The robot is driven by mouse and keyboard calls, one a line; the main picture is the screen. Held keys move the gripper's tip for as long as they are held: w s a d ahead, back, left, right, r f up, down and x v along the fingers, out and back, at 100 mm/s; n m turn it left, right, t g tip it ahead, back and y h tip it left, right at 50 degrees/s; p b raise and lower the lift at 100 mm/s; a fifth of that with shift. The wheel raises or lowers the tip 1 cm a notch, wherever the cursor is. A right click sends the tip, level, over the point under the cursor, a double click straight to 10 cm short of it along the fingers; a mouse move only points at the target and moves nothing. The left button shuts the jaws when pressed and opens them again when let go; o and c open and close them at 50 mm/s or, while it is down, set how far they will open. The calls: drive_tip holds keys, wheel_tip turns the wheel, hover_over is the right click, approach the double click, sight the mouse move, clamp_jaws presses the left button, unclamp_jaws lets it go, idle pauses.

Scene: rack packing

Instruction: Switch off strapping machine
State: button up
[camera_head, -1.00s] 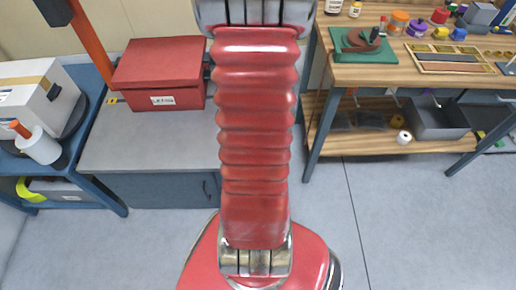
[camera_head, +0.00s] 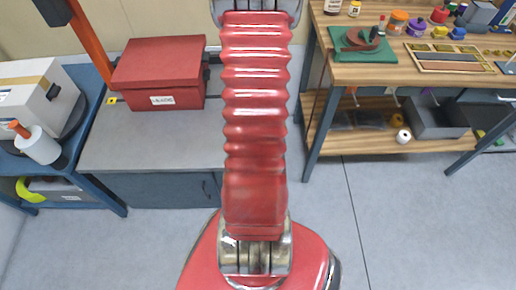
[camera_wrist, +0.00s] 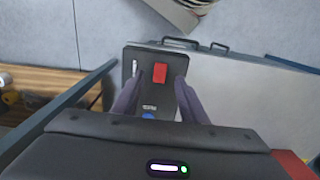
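In the wrist view a dark box (camera_wrist: 150,58) carries a red rocker-like switch (camera_wrist: 160,73) and a blue round button (camera_wrist: 148,115). Whether the switch is on or off cannot be told. My gripper (camera_wrist: 158,80) is open, with its two fingers apart over the box and the red switch showing between their tips. Contact with the box cannot be told. In the head view my arm hides the gripper and most of the area where this box stands. No machine is clearly identifiable as the strapping machine.
A grey bench (camera_head: 150,140) bears a red lidded box (camera_head: 160,73), beside an orange post (camera_head: 90,45). A blue table (camera_head: 85,80) with a white box (camera_head: 35,95) is at left. A wooden workbench (camera_head: 380,75) with tools is at right. The floor (camera_head: 420,220) between is clear.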

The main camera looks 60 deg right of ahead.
drive_tip(key=shift+f, duration=2.8)
drive_tip(key=shift+c, duration=0.5)
